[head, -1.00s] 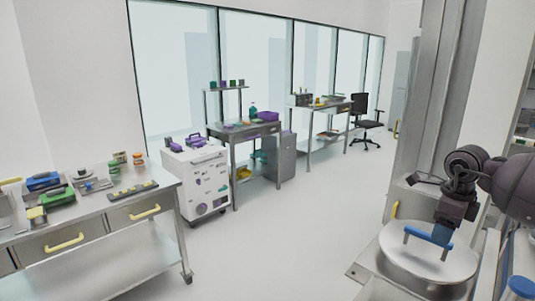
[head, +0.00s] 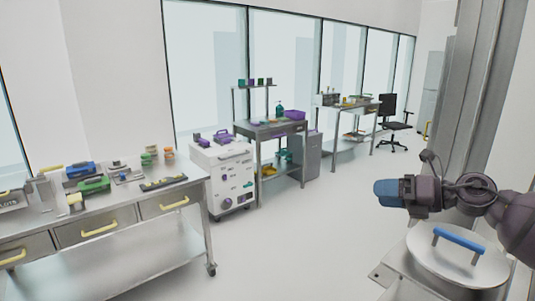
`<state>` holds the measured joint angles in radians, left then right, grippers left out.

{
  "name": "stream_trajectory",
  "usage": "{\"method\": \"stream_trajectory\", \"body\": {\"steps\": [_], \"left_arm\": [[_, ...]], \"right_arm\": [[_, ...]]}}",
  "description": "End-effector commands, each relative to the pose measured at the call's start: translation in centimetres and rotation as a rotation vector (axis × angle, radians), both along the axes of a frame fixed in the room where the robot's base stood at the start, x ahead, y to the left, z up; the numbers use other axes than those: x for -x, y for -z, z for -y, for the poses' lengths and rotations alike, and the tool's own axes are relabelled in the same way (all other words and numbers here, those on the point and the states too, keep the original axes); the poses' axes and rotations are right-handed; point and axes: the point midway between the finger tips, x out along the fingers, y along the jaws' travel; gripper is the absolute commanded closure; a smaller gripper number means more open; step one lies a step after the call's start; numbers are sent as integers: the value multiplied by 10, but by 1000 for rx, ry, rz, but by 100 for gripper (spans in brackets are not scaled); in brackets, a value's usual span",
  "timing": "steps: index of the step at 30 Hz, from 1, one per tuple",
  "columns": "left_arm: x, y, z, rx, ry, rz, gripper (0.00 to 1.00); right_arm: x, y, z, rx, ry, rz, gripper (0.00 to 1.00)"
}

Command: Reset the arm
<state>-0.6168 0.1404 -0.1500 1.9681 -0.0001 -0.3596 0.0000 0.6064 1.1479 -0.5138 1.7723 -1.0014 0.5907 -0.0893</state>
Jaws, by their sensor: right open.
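My right arm comes in from the right edge in the head view. My right gripper (head: 388,193) has blue fingertips and points left, level, in the air above the floor. It is open, and I see nothing held in it. Below and to the right of it is a round metal lid (head: 432,257) with a blue bar handle (head: 460,239). The gripper is apart from the handle. My left gripper is not in view.
A steel table (head: 135,214) with drawers and several small tools stands at the left. A white cart (head: 224,180) and two workbenches (head: 280,130) (head: 345,107) stand along the windows. A grey column (head: 470,100) rises behind my right arm. The middle floor is clear.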

Motion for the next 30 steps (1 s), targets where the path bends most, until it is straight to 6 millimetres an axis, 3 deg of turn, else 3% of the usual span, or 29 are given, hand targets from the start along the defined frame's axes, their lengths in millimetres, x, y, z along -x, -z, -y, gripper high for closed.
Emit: {"method": "stream_trajectory", "body": {"steps": [3, 8, 14, 20, 24, 30], "left_arm": [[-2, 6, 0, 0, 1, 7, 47], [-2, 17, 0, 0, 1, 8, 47], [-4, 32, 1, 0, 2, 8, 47], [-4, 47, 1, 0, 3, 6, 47], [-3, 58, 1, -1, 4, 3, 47], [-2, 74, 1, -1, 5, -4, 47]], "right_arm": [[1, 17, -20, -336, 101, -91, 45], [4, 63, -21, -774, 304, -298, 45], [25, 159, -4, -1194, 594, -609, 45], [74, 267, 6, -1496, 869, -910, 45], [121, 337, 9, -1662, 1035, -1084, 45], [198, 418, 8, -1853, 1216, -1232, 45]]}}
